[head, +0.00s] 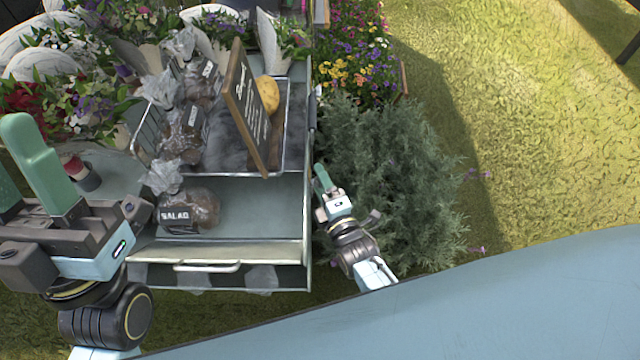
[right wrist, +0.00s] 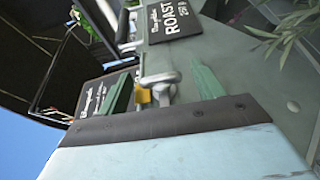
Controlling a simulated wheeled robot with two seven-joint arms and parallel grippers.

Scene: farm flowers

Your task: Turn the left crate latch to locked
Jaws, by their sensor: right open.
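A silver metal latch (right wrist: 160,84) with a small yellow part (right wrist: 143,96) below it shows in the right wrist view, on a grey-green panel. My right gripper (right wrist: 162,82) is open, its two green fingers on either side of the latch with gaps visible; contact cannot be told. A second silver fitting (right wrist: 127,24) is farther up; which is the left latch is unclear. In the head view my right gripper (head: 320,172) is beside the cart's right side, and the latch is hidden there. My left gripper (head: 22,160) is at the far left, fingers apart and empty.
Flower bouquets (head: 90,110) crowd the left. A feathery bush (head: 390,170) stands close to my right gripper. Grass (head: 530,130) is open at right.

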